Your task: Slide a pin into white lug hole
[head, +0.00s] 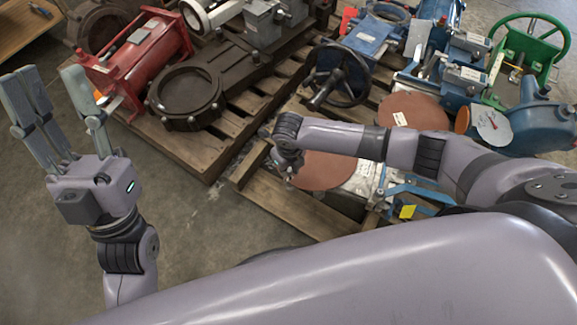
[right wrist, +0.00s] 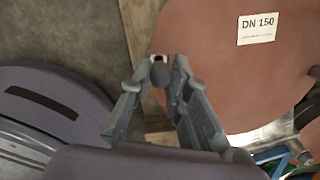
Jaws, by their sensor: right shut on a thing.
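My right gripper (right wrist: 158,82) is shut on a dark grey, round-ended pin (right wrist: 159,76), seen in the right wrist view between the fingertips. In the head view my right gripper (head: 290,172) is small and low by the brown disc (head: 325,170), and the pin cannot be made out. My left gripper (head: 54,85) is open and empty, raised at the left.
Wooden pallets (head: 265,205) carry red, dark and blue valves. A dark valve body (head: 188,95) lies left of my right gripper, and a blue one with a black handwheel (head: 340,72) stands behind. A green handwheel (head: 530,40) is at the right. Concrete floor (head: 200,245) is clear in front.

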